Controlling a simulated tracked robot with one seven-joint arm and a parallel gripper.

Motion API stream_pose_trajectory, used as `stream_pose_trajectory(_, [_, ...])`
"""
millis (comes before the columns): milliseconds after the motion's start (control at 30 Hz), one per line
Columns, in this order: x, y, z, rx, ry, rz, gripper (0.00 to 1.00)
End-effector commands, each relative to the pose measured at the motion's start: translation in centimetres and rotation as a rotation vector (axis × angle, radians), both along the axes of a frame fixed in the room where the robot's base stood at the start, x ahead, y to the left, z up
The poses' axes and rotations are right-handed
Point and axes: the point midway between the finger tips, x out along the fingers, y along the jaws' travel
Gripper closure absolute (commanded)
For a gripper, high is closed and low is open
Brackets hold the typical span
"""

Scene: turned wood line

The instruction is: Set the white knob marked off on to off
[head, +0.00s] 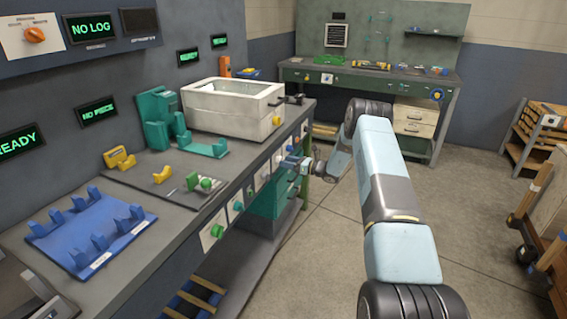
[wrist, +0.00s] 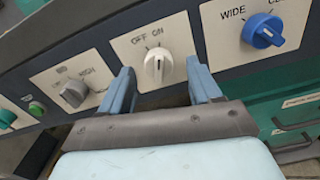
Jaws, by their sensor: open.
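The white knob (wrist: 158,66) sits on a pale plate (wrist: 135,52) marked OFF and ON in the wrist view. OFF is at its upper left and ON is almost straight above. The knob's ridge points up, nearer ON. My gripper (wrist: 159,68) is open, with one finger to each side of the knob, and I see gaps between fingers and knob. In the head view my gripper (head: 298,163) is at the bench's front panel, and the white knob there is too small to make out clearly.
A grey knob (wrist: 73,93) on a plate reading HIGH is left of the white knob, with a green button (wrist: 37,108) further left. A blue knob (wrist: 262,31) marked WIDE is close on the right. Teal drawers (wrist: 297,122) are below. Open floor (head: 480,220) lies right of my arm.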

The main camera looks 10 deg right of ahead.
Motion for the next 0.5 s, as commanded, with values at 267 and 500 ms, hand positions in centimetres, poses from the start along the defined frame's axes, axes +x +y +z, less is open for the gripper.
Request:
stream_pose_trajectory(267, [1.0,1.5,-0.1,-0.001,0.002,0.0,0.37])
stream_pose_trajectory(500, [1.1,1.5,-0.1,0.0,0.001,0.0,0.37])
